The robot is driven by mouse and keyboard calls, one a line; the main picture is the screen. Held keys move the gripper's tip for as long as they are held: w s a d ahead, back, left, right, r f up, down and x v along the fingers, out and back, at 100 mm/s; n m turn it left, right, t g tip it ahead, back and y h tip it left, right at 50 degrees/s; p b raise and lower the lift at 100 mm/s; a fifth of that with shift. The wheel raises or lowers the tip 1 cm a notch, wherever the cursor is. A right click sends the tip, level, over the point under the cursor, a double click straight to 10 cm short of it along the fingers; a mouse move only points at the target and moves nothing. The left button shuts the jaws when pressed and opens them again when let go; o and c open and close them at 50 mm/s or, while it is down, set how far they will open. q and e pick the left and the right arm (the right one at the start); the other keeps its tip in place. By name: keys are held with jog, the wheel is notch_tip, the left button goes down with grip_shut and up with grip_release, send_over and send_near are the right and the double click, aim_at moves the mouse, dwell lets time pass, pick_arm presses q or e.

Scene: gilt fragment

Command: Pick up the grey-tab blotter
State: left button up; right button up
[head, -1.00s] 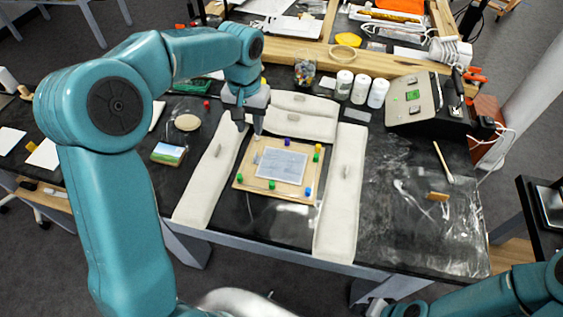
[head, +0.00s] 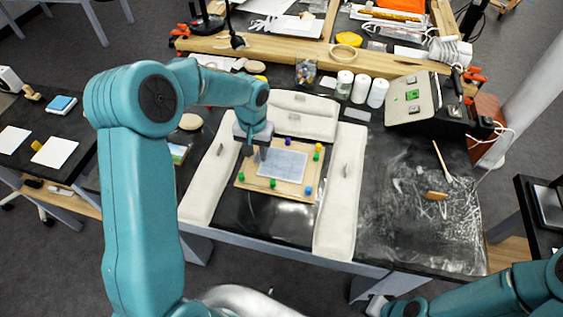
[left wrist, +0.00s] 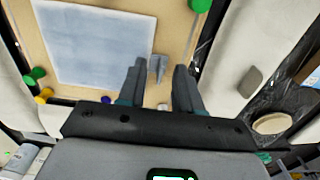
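The blotter (head: 283,164) is a flat grey-blue sheet on a wooden board (head: 243,183) on the dark table. In the left wrist view the sheet (left wrist: 95,45) lies at the upper left, and a small upright grey tab (left wrist: 157,66) stands by its edge. My left gripper (head: 256,152) is over the board's left side. In the left wrist view its two fingers (left wrist: 160,70) are apart, with the tab between their tips and gaps showing; I cannot tell their exact height. My right arm shows at the lower right; its gripper is out of view.
Coloured pegs, such as a green one (head: 272,184), stand around the sheet on the board. Long pale padded weights with grey tabs lie left (head: 207,180), right (head: 340,200) and behind (head: 303,125). White jars (head: 360,88) stand behind.

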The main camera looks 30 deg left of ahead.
pick_arm(q)
jog(key=shift+a, duration=0.1)
grip_shut()
